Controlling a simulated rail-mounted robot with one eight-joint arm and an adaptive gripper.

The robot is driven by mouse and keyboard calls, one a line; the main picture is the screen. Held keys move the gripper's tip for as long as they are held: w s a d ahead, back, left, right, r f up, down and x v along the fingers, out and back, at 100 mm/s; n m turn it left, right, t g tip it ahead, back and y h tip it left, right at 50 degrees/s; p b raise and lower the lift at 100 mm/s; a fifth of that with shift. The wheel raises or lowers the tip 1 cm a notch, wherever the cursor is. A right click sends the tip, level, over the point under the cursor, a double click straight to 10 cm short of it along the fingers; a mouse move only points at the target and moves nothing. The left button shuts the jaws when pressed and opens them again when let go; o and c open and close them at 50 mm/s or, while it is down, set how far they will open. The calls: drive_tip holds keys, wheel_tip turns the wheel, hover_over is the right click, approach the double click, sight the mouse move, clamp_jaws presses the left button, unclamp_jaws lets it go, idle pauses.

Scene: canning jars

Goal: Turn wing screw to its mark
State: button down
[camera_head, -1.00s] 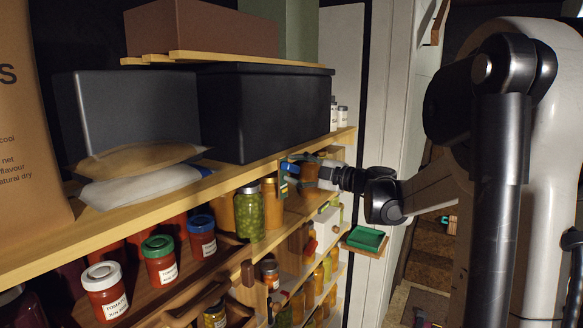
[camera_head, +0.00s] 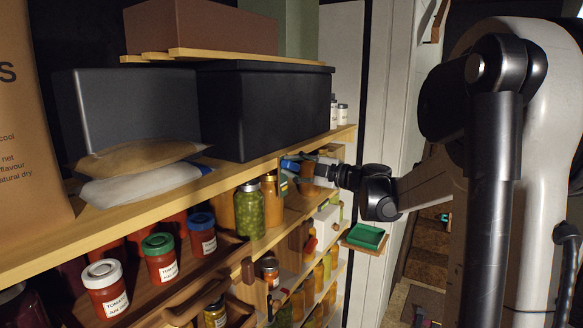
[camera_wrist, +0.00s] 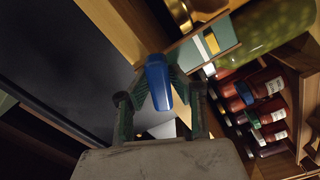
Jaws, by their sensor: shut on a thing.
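The wing screw is a blue piece (camera_wrist: 158,82) at the front edge of the wooden shelf. My gripper (camera_wrist: 159,90) is shut on it, with one dark green finger on each side. In the head view the blue screw (camera_head: 289,165) shows at the tip of my gripper (camera_head: 305,164). A teal plate with yellow and white patches (camera_wrist: 212,42) sits close to it; it also shows in the head view (camera_head: 283,184). I cannot tell which patch is the mark, nor the screw's exact angle to it.
A large black box (camera_head: 265,112) stands on the upper shelf (camera_head: 120,220) behind the screw. A green jar (camera_head: 249,211) and an orange jar (camera_head: 271,198) stand just below. A green tray (camera_head: 366,236) is at the lower right. Open room lies right of the shelves.

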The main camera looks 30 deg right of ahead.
drive_tip(key=shift+f+m, duration=0.1)
drive_tip(key=shift+m, duration=0.2)
drive_tip(key=m+b, duration=0.1)
drive_tip(key=m, duration=0.2)
drive_tip(key=shift+b, duration=0.3)
drive_tip(key=m+b, duration=0.1)
drive_tip(key=m, duration=0.2)
drive_tip(key=shift+m, duration=0.3)
drive_tip(key=m+b, duration=0.1)
drive_tip(key=m, duration=0.2)
drive_tip(key=shift+m, duration=0.3)
drive_tip(key=m+b, duration=0.1)
drive_tip(key=m, duration=0.2)
drive_tip(key=shift+m, duration=0.3)
drive_tip(key=m+b, duration=0.1)
drive_tip(key=m, duration=0.6)
drive_tip(key=shift+a, duration=0.1)
drive_tip(key=m, duration=0.3)
drive_tip(key=shift+m, duration=0.4)
drive_tip(key=shift+m+b, duration=0.35)
drive_tip(key=shift+m, duration=1.35)
